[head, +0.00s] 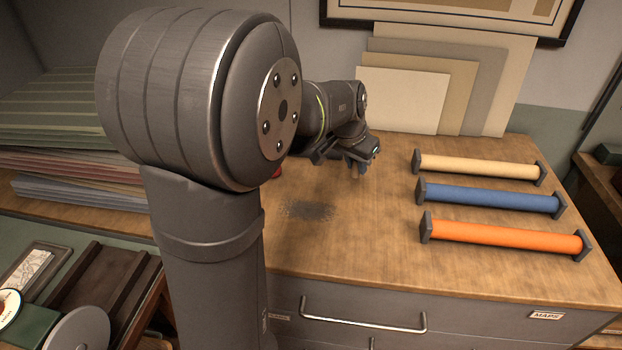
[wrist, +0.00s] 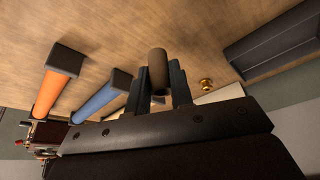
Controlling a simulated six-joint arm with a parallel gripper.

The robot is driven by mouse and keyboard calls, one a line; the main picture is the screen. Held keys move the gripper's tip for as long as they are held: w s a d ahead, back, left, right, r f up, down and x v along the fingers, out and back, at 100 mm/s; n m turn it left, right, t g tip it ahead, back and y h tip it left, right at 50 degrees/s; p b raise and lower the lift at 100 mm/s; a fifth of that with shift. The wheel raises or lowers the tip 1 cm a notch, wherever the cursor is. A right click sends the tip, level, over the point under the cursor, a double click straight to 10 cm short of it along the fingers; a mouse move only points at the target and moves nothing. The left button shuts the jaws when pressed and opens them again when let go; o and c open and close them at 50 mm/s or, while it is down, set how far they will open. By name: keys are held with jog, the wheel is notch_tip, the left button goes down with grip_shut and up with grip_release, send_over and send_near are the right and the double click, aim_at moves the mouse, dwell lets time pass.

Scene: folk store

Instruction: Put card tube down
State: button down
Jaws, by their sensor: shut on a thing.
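In the wrist view, my gripper (wrist: 160,86) is shut on a brown card tube (wrist: 157,66), whose rounded end stands out between the two dark fingers. The wooden top shows beyond the tube; I cannot tell the gap between them. In the head view, my gripper (head: 360,168) is small, over the back middle of the wooden cabinet top (head: 360,245), left of the coloured tubes. The card tube cannot be made out there.
A cream tube (head: 478,165), a blue tube (head: 490,195) and an orange tube (head: 507,236) with dark end blocks lie on the right. Boards (head: 402,98) lean at the back. A dark patch (head: 307,210) marks the bare wood left of the tubes. A brass knob (wrist: 206,84) shows in the wrist view.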

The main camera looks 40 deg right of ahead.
jog(key=w+a+f+n, duration=0.1)
jog(key=w+f, duration=0.1)
jog(key=w, duration=0.3)
jog(key=w+f+n, duration=0.1)
jog(key=w+f, duration=0.1)
jog(key=w, duration=0.3)
jog(key=w+a+f+n+t, duration=0.1)
jog(key=w+f, duration=0.1)
jog(key=w, duration=0.4)
jog(key=shift+a+f, duration=0.35)
jog(key=shift+f, duration=0.05)
jog(key=shift+w+f, duration=0.1)
jog(key=shift+f, duration=1.9)
jog(key=shift+f, duration=0.2)
jog(key=c, duration=1.3)
grip_release()
jog(key=shift+r, duration=0.1)
jog(key=v, duration=1.2)
jog(key=shift+r, duration=0.1)
